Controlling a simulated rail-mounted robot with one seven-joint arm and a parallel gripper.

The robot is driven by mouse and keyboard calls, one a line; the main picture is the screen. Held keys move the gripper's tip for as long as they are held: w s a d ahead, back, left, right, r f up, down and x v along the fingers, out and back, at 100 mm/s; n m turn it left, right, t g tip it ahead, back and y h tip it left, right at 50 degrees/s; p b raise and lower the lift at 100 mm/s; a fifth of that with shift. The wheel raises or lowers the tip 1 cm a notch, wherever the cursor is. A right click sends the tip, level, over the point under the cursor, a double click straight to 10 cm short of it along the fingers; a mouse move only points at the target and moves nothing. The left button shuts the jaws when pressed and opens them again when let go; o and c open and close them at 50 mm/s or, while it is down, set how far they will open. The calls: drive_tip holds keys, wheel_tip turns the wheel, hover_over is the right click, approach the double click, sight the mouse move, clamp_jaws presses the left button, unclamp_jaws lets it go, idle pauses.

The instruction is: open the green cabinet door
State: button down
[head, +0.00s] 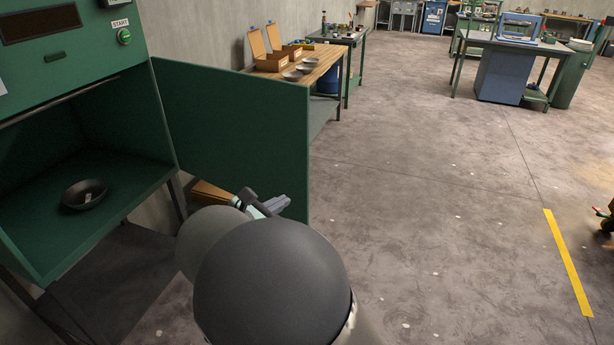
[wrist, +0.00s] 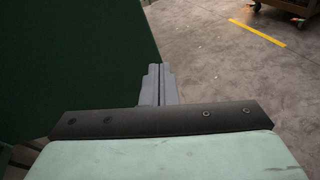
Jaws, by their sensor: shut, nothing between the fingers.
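The green cabinet (head: 40,105) stands at the left in the head view. Its green door (head: 235,135) is swung out wide to the right, and the inside is in plain view. A dark bowl (head: 85,194) sits on the cabinet floor. My gripper (head: 283,202) is at the lower edge of the door, near its free end. In the wrist view my gripper (wrist: 158,72) has its fingers together with nothing between them, and the door (wrist: 70,60) fills the left side. I cannot tell whether the gripper touches the door.
A wooden-topped bench (head: 318,65) with bowls and open boxes stands behind the door along the wall. The floor (head: 430,190) to the right is open, with a yellow stripe (head: 568,262). A blue cabinet under a table (head: 503,75) stands far back.

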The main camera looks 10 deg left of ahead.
sight(300, 168)
drive_tip(key=s+a+r+n+t, duration=0.2)
drive_tip(key=s+a+n+t, duration=0.1)
drive_tip(key=s, duration=0.2)
drive_tip(key=x, duration=0.4)
drive_tip(key=p+x, duration=0.1)
drive_tip(key=x, duration=0.4)
drive_tip(key=p+x, duration=0.1)
drive_tip(key=x, duration=0.4)
drive_tip(key=shift+w+a, duration=0.2)
drive_tip(key=shift+a, duration=0.05)
